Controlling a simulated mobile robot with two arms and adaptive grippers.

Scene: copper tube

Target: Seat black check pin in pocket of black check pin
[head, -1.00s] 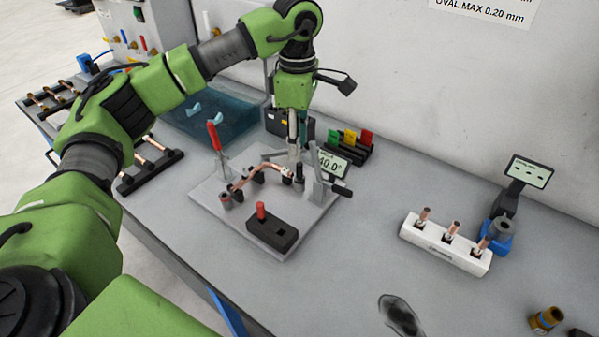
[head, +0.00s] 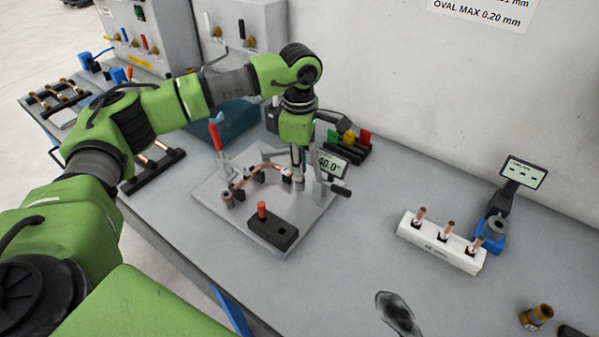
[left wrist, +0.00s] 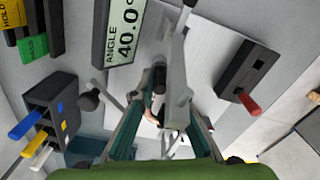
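A black block (head: 262,236) on the front of the fixture plate (head: 207,190) carries an upright red pin (head: 262,210) and an empty square pocket (head: 282,232). The block also shows in the left wrist view (left wrist: 240,76). A dark upright cylinder, probably the black check pin (left wrist: 158,78), stands by the end of the copper tube (head: 246,180). My left gripper (head: 299,177) points down over that end of the fixture. In the left wrist view its fingers (left wrist: 160,105) are apart, on either side of the dark cylinder's line; contact is hidden. My right gripper is not in view.
Toggle clamps (head: 322,182) and the angle display (head: 331,165) stand close to my left gripper. A white rack with copper tubes (head: 438,245) stands right. The table between is clear.

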